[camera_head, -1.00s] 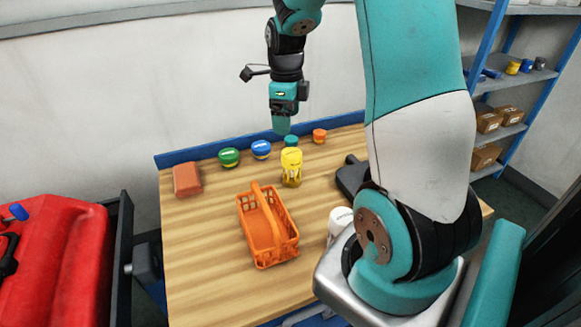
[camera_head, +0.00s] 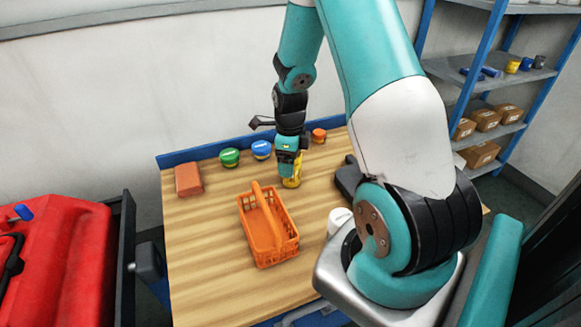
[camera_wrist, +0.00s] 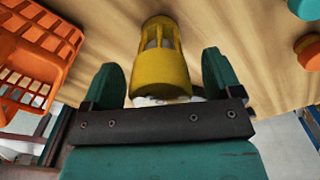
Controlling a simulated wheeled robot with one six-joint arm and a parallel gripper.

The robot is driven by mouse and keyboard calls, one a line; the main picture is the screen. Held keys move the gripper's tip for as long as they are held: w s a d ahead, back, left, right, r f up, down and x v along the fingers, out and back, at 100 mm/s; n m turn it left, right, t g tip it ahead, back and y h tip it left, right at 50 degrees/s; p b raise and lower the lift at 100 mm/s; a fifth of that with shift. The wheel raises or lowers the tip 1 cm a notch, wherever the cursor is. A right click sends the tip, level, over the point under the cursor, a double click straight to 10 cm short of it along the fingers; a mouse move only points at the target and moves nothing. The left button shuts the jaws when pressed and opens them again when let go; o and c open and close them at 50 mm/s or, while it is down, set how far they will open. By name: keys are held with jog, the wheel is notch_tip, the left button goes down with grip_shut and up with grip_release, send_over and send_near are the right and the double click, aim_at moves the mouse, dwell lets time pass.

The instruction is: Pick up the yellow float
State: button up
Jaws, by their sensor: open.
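The yellow float (camera_head: 292,182) stands on the wooden table, its upper part hidden behind my gripper in the head view. My gripper (camera_head: 289,166) is down at the float. In the wrist view the yellow float (camera_wrist: 160,62) lies between the two teal fingers of my gripper (camera_wrist: 163,80). A gap shows on each side, so the fingers are open around it and not pressed on it.
An orange basket (camera_head: 244,223) with a handle stands to the left on the table (camera_head: 200,265). Green (camera_head: 229,157), blue (camera_head: 261,149) and orange (camera_head: 319,135) capped items stand along the back. A reddish block (camera_head: 188,179) lies at the far left. A dark object (camera_head: 349,178) is close on the right.

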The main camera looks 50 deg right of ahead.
jog(key=c, duration=1)
jog(key=shift+r, duration=0.1)
